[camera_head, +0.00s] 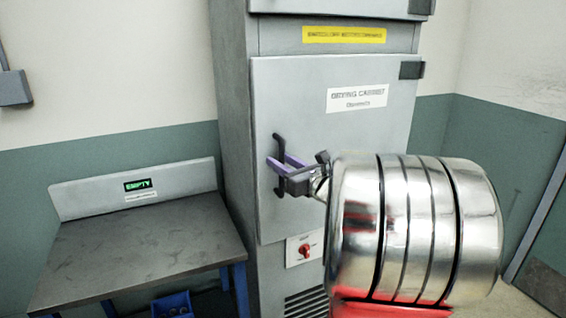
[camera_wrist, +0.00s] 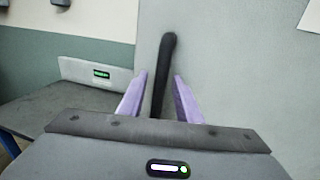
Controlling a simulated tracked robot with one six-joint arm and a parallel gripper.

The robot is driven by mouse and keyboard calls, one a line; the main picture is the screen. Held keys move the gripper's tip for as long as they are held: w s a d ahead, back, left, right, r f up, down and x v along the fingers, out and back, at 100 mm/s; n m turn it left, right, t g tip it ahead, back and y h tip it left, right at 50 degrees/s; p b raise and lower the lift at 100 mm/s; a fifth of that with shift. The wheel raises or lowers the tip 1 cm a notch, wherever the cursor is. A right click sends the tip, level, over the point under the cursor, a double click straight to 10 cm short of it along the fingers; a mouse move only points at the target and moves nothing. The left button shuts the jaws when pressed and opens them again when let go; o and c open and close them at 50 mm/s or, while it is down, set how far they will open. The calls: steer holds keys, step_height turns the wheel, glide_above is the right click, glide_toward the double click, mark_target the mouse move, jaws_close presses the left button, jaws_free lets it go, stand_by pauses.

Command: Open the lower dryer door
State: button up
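The lower dryer door (camera_head: 325,205) is a grey panel with a "drying cabinet" label, and it looks closed in the head view. A dark upright handle (camera_head: 276,180) stands near its left edge. My gripper (camera_head: 279,158) is at the handle. In the wrist view, the handle (camera_wrist: 166,70) stands between the two purple fingers of my gripper (camera_wrist: 160,76). A gap shows on both sides of the handle, so the gripper is open. My silver arm hides the lower right part of the door in the head view.
A grey bench (camera_head: 130,245) with an "EMPTY" display (camera_head: 138,184) stands left of the cabinet. A red rotary switch (camera_head: 304,250) sits below the door. The upper cabinet section (camera_head: 335,8) is above. A blue bin (camera_head: 172,305) is under the bench.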

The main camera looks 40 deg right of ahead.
jaws_close()
stand_by(0.3)
